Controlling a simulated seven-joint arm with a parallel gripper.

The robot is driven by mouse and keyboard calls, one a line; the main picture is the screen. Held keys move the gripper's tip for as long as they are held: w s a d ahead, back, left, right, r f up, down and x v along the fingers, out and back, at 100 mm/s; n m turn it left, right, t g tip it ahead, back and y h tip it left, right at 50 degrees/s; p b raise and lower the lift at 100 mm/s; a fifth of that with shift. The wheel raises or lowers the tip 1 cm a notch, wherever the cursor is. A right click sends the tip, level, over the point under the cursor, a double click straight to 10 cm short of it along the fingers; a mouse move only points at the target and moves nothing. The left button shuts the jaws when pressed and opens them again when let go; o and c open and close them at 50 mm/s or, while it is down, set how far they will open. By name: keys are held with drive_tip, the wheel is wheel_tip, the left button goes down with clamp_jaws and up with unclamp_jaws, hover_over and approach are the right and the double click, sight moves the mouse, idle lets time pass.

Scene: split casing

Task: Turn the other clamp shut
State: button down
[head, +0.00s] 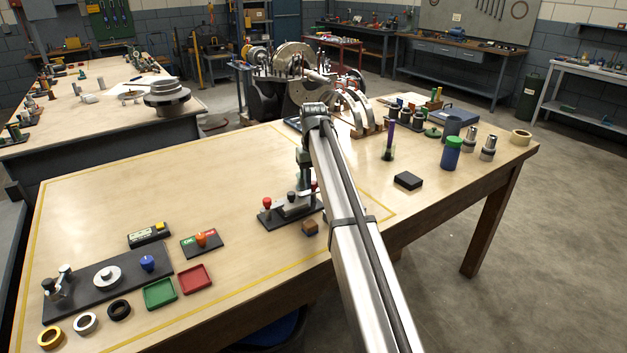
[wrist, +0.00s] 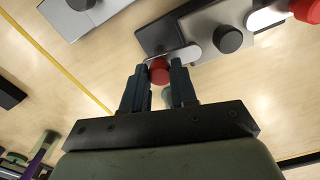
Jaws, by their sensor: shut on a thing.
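The split casing (head: 294,207), grey with a black knob (head: 291,196), sits on a dark base plate on the table. One clamp's red knob (head: 267,202) stands at its left end in the head view. In the wrist view, the black knob (wrist: 229,38) is near the top. One clamp with a pale lever and red knob (wrist: 305,10) lies at the top right, partly cut off. My gripper (wrist: 160,70) is shut on the red knob (wrist: 159,73) of the other clamp, whose pale lever (wrist: 186,55) runs right toward the casing. My arm hides part of the fixture in the head view.
A small brown block (head: 310,227) lies just in front of the fixture. A black box (head: 408,181) and a green-capped blue bottle (head: 451,154) stand to the right. A red tray (head: 194,280) and green tray (head: 160,294) lie front left. The table's left middle is clear.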

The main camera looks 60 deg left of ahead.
sight(314, 183)
drive_tip(key=shift+n, duration=0.7)
drive_tip(key=c, duration=0.9)
unclamp_jaws()
wheel_tip(314, 183, up, 14)
drive_tip(key=shift+f, duration=0.1)
drive_tip(key=shift+d+f, duration=0.1)
